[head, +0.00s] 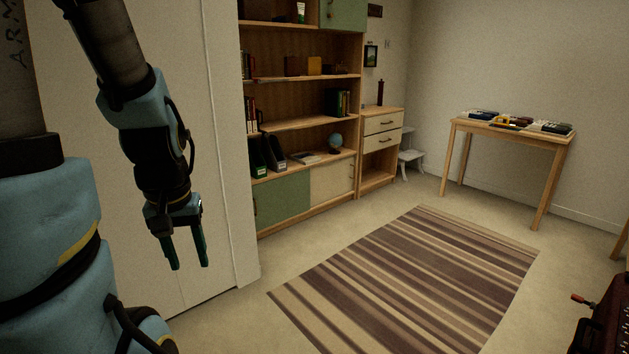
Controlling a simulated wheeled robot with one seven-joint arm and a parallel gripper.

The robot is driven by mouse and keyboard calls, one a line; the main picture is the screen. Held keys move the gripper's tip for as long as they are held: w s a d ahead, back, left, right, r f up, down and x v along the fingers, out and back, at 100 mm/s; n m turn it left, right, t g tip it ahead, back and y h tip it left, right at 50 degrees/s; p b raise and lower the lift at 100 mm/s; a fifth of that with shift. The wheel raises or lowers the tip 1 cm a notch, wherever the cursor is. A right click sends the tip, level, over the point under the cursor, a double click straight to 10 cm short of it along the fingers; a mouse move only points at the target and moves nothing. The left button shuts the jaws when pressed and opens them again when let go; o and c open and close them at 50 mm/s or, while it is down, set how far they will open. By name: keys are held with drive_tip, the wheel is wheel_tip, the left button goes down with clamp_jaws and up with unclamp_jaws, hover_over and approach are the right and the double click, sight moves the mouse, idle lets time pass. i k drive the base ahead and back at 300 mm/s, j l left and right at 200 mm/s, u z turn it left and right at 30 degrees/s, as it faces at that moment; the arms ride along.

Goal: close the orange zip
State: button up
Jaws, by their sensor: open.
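A dark red suitcase (608,318) shows only in part at the bottom right corner, cut off by the frame edge. A small orange piece (583,300) sticks out from its left side. I cannot tell whether it is the orange zip's pull, and no zip track can be made out. My gripper (189,262) hangs at the left with its fingers pointing down, open and empty. It is far from the suitcase, across the rug.
A striped rug (415,280) covers the middle floor, which is clear. A wooden shelf unit (309,125) with books and a globe stands behind. A wooden table (512,137) with several small items stands at the back right. A white panel (222,150) is close behind my arm.

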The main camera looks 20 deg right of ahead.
sight(579, 299)
drive_tip(key=i+l+z, duration=0.25)
drive_tip(key=i+z, duration=0.2)
drive_tip(key=i+l+z, duration=0.1)
drive_tip(key=i+z, duration=0.85)
drive_tip(key=i+j+z, duration=0.25)
drive_tip(key=i+z, duration=0.25)
drive_tip(key=i+l+z, duration=0.1)
drive_tip(key=i+z, duration=0.25)
drive_tip(key=i, duration=0.25)
drive_tip(key=i+j+z, duration=0.1)
drive_tip(key=i+z, duration=0.25)
drive_tip(key=i, duration=0.2)
